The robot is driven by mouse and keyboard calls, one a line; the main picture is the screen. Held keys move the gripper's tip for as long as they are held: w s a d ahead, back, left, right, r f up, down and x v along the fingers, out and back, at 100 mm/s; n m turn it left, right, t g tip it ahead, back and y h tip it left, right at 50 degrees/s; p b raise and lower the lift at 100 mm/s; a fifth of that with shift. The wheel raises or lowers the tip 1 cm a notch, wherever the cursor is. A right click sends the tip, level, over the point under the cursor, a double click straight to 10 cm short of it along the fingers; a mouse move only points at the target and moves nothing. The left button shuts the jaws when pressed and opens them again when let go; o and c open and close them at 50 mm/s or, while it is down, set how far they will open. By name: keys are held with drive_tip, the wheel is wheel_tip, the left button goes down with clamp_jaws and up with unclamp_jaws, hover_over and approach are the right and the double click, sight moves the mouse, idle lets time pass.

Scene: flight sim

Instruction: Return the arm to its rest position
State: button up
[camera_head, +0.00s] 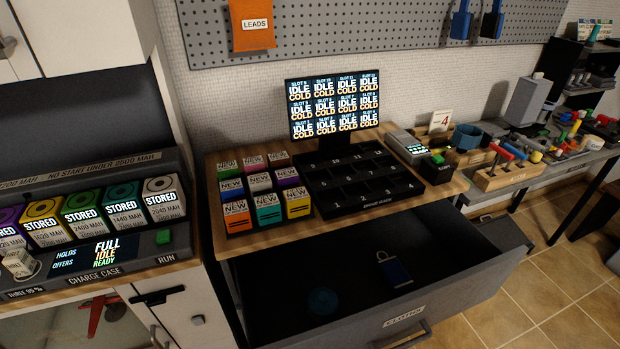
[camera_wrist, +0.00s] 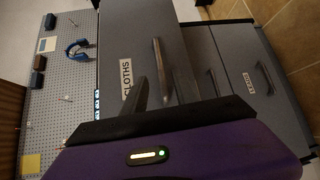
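My arm does not show in the head view. No object is clearly held. The drawer labelled CLOTHS (camera_head: 447,309) is pulled open in the head view; its label and metal handle also show in the wrist view (camera_wrist: 119,50).
A worktop (camera_head: 455,187) bears a black slot tray (camera_head: 362,178), coloured boxes (camera_head: 264,190) and a monitor (camera_head: 334,104). A charge case (camera_head: 95,270) with several stored packs is at left. A cluttered bench is at right. Tiled floor (camera_head: 555,290) shows clear at lower right.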

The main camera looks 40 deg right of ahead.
drive_tip(key=s+a+f+g+y+p, duration=0.1)
drive_tip(key=s+a+f+y, duration=0.1)
drive_tip(key=s+f+y, duration=0.35)
drive_tip(key=s+a+r+m+t+y+p, duration=0.1)
drive_tip(key=s+a+r+m+y, duration=0.15)
drive_tip(key=a+y, duration=0.4)
wheel_tip(320, 180, up, 24)
drive_tip(key=w+m+t+y+p, duration=0.1)
drive_tip(key=w+m+t+y, duration=0.1)
drive_tip(key=m+t, duration=0.3)
drive_tip(key=shift+t, duration=1)
